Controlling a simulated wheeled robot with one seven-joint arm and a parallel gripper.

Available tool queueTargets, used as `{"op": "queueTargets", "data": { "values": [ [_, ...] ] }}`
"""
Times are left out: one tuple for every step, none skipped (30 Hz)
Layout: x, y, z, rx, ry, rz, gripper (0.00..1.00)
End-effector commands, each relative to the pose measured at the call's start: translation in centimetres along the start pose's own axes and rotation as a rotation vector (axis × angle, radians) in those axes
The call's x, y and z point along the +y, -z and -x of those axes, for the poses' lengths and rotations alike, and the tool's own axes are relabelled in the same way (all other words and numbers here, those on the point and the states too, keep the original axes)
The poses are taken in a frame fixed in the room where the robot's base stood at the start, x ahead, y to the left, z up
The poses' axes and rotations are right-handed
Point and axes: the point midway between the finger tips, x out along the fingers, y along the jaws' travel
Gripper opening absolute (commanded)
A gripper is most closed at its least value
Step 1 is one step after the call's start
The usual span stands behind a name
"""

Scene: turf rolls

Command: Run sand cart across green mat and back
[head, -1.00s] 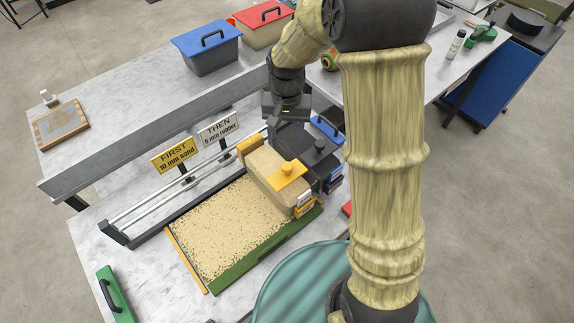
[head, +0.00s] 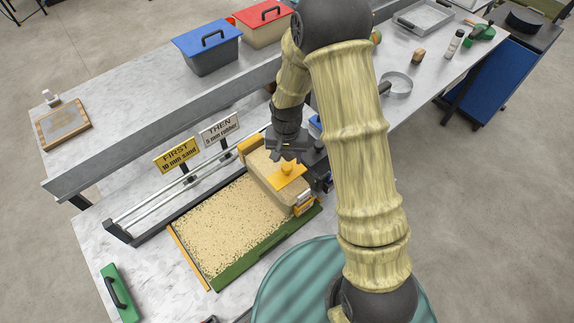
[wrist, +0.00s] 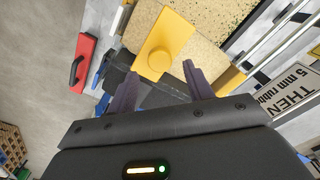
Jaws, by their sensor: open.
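The sand cart (head: 272,180) is a tan hopper with yellow end pieces and a yellow lid plate with a round knob (head: 287,168). It stands at the right end of the mat, beside the rails. The mat is covered with pale sand grains (head: 222,224); a green strip (head: 262,252) shows along its front and right edge. My gripper (head: 288,157) is open and empty just above the cart's lid. In the wrist view the knob (wrist: 160,59) lies just beyond and between my fingertips (wrist: 159,72). I cannot tell whether they touch it.
Two silver rails (head: 178,188) run behind the mat. A yellow sign (head: 177,155) reads "FIRST 10 mm sand", a white one (head: 219,129) "THEN 5 mm rubber". A dark cart (head: 315,160) stands right of the sand cart, partly hidden. A green handled block (head: 117,292) lies front left.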

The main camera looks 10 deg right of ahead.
Motion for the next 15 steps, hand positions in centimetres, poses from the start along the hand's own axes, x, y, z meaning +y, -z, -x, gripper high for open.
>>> {"op": "queueTargets", "data": {
  "values": [
    [0.1,-0.1,-0.7,-0.005,-0.002,0.001,0.52],
    [0.0,-0.1,-1.1,-0.004,-0.002,0.001,0.52],
    [0.0,-0.1,-1.6,-0.004,-0.002,0.001,0.52],
    [0.0,-0.1,-2.0,-0.004,-0.002,0.001,0.52],
    [0.0,-0.1,-2.4,-0.003,-0.002,0.001,0.52],
    [0.0,-0.1,-3.0,-0.003,-0.002,0.001,0.52],
    [0.0,-0.1,-3.4,-0.004,-0.002,0.001,0.52],
    [0.0,-0.1,-3.8,-0.003,-0.001,0.001,0.52],
    [0.0,-0.1,-4.2,-0.003,-0.002,0.001,0.52],
    [0.0,-0.1,-4.6,-0.003,-0.001,0.001,0.52],
    [0.0,-0.1,-4.9,-0.002,-0.001,0.000,0.52],
    [0.0,-0.1,-5.3,-0.003,-0.001,0.000,0.52],
    [0.0,-0.1,-5.6,-0.003,-0.001,0.000,0.52],
    [0.0,-0.1,-5.8,-0.002,-0.001,0.000,0.52],
    [0.0,0.0,-6.0,-0.001,0.000,0.000,0.52]
  ]
}}
